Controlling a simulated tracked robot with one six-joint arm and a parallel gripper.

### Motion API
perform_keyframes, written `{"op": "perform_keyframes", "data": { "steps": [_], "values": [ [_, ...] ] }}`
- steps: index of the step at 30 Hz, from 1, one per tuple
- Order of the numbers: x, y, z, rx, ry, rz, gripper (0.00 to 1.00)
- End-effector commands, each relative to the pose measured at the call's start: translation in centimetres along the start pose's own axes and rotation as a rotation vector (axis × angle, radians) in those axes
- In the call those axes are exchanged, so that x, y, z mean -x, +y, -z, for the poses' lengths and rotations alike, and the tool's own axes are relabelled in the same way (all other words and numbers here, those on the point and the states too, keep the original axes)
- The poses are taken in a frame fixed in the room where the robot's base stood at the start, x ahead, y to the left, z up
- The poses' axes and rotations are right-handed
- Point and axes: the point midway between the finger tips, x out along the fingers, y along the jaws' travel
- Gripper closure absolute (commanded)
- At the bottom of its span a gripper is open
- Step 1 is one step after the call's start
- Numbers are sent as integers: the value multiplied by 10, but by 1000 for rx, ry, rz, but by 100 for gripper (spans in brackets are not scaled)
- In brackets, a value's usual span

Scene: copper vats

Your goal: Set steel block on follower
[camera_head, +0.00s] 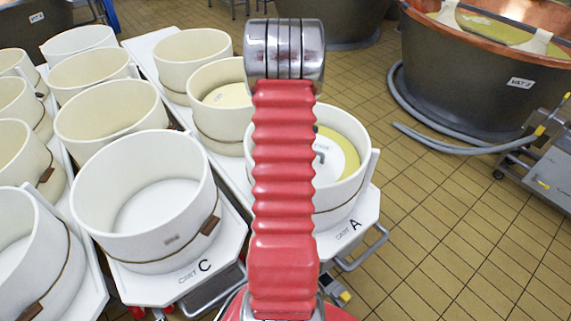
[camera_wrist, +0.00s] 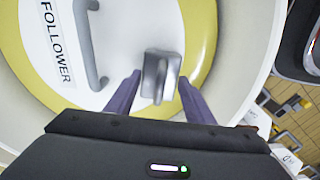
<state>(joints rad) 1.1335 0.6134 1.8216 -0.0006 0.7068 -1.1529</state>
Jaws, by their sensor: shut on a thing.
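My gripper (camera_wrist: 160,78) is shut on the steel block (camera_wrist: 162,66), a small grey metal piece between the two fingertips in the wrist view. The follower (camera_wrist: 125,35) is a white disc with a "FOLLOWER" label and a grey bar handle (camera_wrist: 88,45). The block is over the disc's face, right of the handle. I cannot tell whether it touches the disc. In the head view, the follower (camera_head: 328,168) shows partly inside the round mould on cart A. My red arm covers part of it and hides my gripper and the block.
A yellow ring (camera_wrist: 206,45) surrounds the follower, inside the mould's white wall (camera_wrist: 245,50). Cart A (camera_head: 366,212) stands beside cart C (camera_head: 215,265), which holds an empty mould (camera_head: 145,190). More moulds are at left.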

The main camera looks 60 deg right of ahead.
Motion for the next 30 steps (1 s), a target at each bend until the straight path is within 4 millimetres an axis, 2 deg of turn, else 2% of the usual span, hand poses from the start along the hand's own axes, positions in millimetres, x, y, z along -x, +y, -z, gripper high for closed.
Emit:
{"op": "perform_keyframes", "data": {
  "steps": [30],
  "values": [
    [-7, 1, 1, 0, 1, -3, 100]
  ]
}}
